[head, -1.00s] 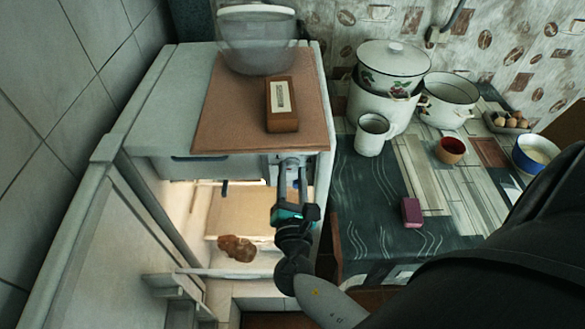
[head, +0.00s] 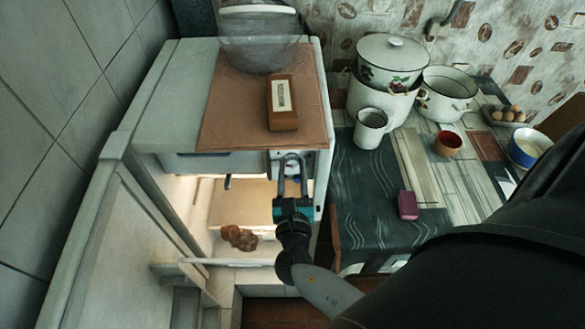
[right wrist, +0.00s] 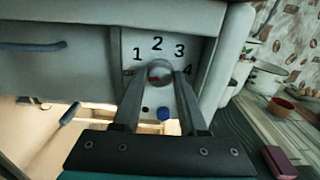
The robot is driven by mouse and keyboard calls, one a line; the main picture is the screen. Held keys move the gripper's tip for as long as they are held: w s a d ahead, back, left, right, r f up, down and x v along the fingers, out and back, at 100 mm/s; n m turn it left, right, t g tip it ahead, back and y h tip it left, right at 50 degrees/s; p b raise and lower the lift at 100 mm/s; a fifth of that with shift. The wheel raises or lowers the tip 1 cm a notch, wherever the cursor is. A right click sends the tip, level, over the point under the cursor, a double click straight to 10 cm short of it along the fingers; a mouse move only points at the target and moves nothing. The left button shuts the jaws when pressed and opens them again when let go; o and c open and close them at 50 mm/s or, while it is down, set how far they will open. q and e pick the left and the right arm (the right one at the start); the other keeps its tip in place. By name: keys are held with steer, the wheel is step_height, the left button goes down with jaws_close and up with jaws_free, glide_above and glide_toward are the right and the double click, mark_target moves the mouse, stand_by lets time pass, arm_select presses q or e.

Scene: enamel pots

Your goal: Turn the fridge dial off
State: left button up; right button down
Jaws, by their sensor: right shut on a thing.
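The fridge dial (right wrist: 160,71) is a grey round knob with a red mark on it. It sits on a white panel (right wrist: 134,40) with the numbers 1, 2, 3 and 4 around it, inside the open fridge. My right gripper (right wrist: 163,76) has one finger on each side of the dial and is shut on it. In the head view my right gripper (head: 291,160) reaches up to the panel under the fridge top, and its tips and the dial are hard to make out. A blue button (right wrist: 165,114) lies below the dial between the fingers. My left gripper is not in view.
The fridge door (head: 85,245) stands open at the left. A brown box (head: 282,103) and a clear bowl (head: 258,45) stand on the fridge top. A brown item (head: 239,237) lies inside the lit fridge. The table (head: 375,215) at the right holds pots and a mug.

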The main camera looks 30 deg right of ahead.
steer(key=shift+c, duration=2.2)
jaws_free()
steer(key=b+v, duration=0.1)
steer(key=v, duration=1.1)
steer(key=shift+d, duration=0.1)
